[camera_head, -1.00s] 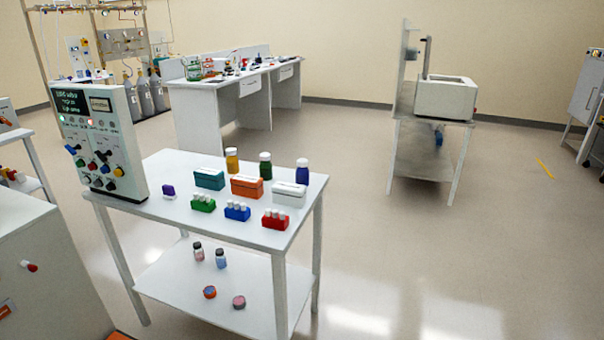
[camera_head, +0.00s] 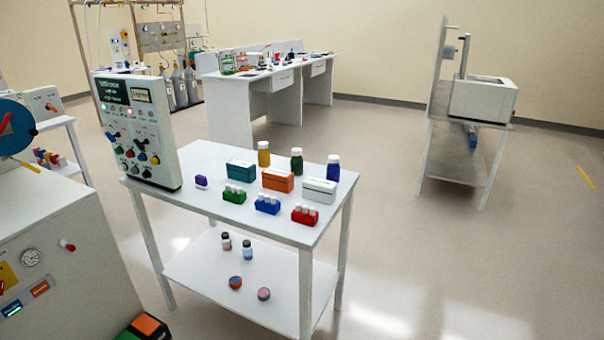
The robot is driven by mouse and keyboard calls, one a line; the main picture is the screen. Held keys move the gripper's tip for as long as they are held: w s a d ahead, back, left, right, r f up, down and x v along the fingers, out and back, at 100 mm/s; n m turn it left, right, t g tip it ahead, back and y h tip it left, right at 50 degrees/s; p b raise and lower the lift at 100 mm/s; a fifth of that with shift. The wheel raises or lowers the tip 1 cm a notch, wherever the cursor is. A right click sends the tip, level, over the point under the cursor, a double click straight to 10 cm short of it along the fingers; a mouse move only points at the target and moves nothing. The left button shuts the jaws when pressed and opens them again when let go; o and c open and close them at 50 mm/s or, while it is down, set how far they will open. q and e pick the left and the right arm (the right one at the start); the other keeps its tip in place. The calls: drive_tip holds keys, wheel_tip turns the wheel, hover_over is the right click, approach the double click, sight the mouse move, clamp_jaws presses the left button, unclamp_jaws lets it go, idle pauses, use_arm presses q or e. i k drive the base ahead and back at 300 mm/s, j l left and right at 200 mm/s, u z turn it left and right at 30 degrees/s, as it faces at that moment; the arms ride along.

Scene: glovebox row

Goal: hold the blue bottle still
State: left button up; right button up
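The blue bottle (camera_head: 333,169) has a white cap and stands upright at the far right corner of the white table (camera_head: 215,153). A green bottle (camera_head: 297,162) and a yellow bottle (camera_head: 263,154) stand to its left in the same back row. A white box (camera_head: 319,191) sits just in front of the blue bottle, and an orange box (camera_head: 277,180) is to the front left. Neither of my grippers shows in the view, and nothing is touching the blue bottle.
A control panel (camera_head: 137,130) stands on the table's left end. Red, blue and green vial racks line the front; the red rack (camera_head: 305,215) is nearest. Small jars lie on the lower shelf (camera_head: 195,271). A grey cabinet (camera_head: 62,258) is at left.

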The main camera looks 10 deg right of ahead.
sight(333, 171)
drive_tip(key=i+l+u, duration=0.15)
drive_tip(key=l+u, duration=0.3)
drive_tip(key=i+l+u, duration=0.15)
drive_tip(key=l+u, duration=0.6)
drive_tip(key=u, duration=0.15)
